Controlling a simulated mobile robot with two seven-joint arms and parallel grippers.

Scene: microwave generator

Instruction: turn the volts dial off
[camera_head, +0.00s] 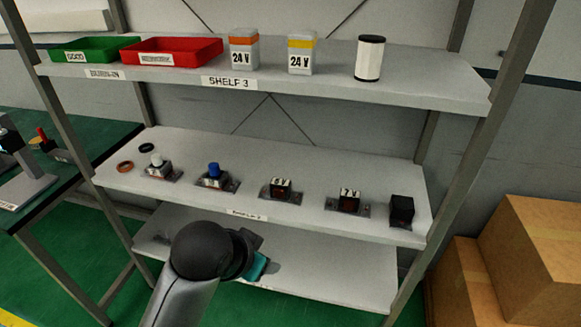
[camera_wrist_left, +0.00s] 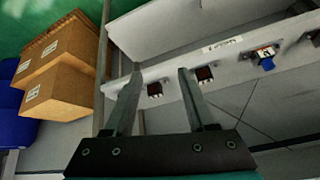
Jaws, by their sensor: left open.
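I cannot make out a dial marked volts in either view. On the middle shelf (camera_head: 330,222) are several small modules: one with a white knob (camera_head: 157,160), one with a blue knob (camera_head: 213,170), two dark ones with white number labels, one left (camera_head: 281,188) and one right (camera_head: 349,200), and a plain black block (camera_head: 402,209). My left arm rises in front of the lower shelf in the head view; its fingertips are hidden there. In the left wrist view my left gripper (camera_wrist_left: 160,73) is open and empty, fingers spread before the shelf. The blue knob also shows there (camera_wrist_left: 267,64). My right gripper is out of view.
The top shelf (camera_head: 400,87) holds a green tray (camera_head: 90,50), a red tray (camera_head: 172,50), two 24 V blocks and a white cylinder (camera_head: 369,60). Cardboard boxes (camera_head: 535,250) stand at right. A dark table (camera_head: 60,180) with devices is at left. Shelf posts flank the shelves.

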